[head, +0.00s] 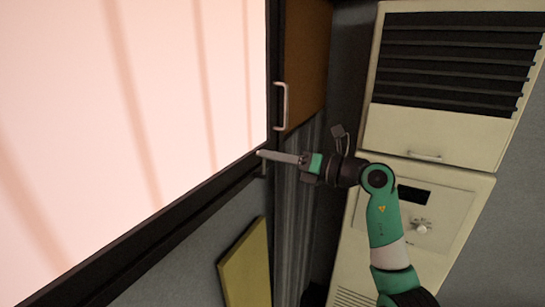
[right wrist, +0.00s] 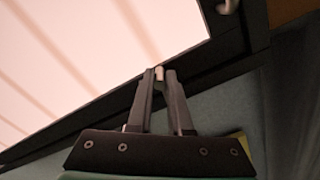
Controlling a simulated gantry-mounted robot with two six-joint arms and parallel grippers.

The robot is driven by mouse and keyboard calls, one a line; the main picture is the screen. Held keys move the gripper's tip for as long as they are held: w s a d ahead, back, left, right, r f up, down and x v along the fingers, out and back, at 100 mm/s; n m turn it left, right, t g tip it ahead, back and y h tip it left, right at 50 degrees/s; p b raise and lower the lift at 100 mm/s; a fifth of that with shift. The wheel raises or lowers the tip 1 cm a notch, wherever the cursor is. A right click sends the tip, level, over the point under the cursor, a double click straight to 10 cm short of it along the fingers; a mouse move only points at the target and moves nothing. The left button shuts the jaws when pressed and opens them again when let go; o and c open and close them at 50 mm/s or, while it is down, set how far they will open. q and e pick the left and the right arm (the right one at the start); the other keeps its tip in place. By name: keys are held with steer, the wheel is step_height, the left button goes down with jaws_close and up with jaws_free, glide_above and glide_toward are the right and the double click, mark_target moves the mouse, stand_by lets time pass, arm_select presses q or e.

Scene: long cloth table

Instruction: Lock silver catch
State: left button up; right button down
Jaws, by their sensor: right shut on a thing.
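The silver catch (head: 264,167) is a small metal piece at the lower right corner of the dark window frame. It also shows as a pale tip (right wrist: 159,72) between my fingers in the right wrist view. My right gripper (head: 263,154) reaches in from the right and is shut on the catch. In the right wrist view my right gripper (right wrist: 161,76) has its fingertips at the edge of the frame. The fingers hide most of the catch, so I cannot tell which way it is turned. My left gripper is not in view.
A bright window pane (head: 130,100) fills the left. A silver handle (head: 281,106) sits on the frame just above my gripper, beside a brown panel (head: 306,65). A yellow board (head: 246,268) is below. A cream cabinet (head: 440,140) stands at the right.

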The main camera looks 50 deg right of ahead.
stand_by(0.3)
steer(key=c, duration=0.8)
jaws_free()
steer(key=shift+c, duration=0.2)
steer(key=shift+s, duration=0.1)
steer(key=b+v, duration=0.3)
steer(key=v, duration=0.8)
steer(key=shift+s+b, duration=0.2)
steer(key=shift+b, duration=0.15)
